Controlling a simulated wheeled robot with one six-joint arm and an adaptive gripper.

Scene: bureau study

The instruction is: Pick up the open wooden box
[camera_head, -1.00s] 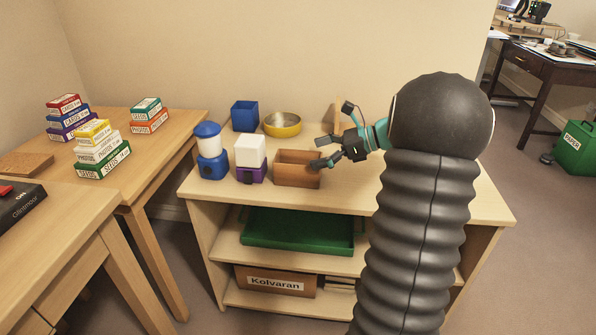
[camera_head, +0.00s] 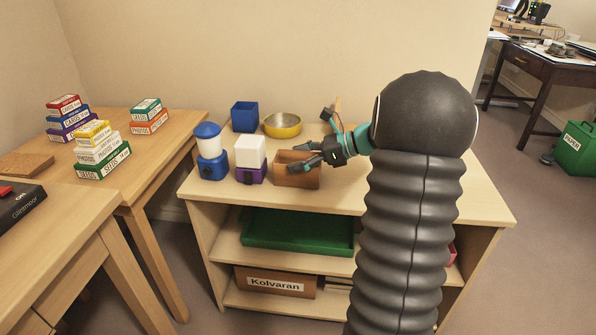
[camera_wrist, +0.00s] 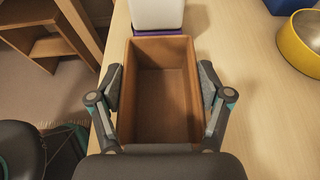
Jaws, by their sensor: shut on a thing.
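The open wooden box (camera_head: 297,178) is brown and empty. It stands upright on the top of the light wood shelf unit, near its front edge. My gripper (camera_head: 303,157) reaches it from the right and is shut on it. In the wrist view the box (camera_wrist: 163,92) lies between the two fingers of my gripper (camera_wrist: 161,92), one along each long side wall. Its near end is hidden by my gripper's body. I cannot see any gap under the box.
A white block on a purple base (camera_head: 250,158) stands just left of the box, very near it. A blue and white jar (camera_head: 210,150), a blue open cube (camera_head: 244,116) and a yellow bowl (camera_head: 283,125) stand around. The shelf top (camera_head: 440,197) is clear at right.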

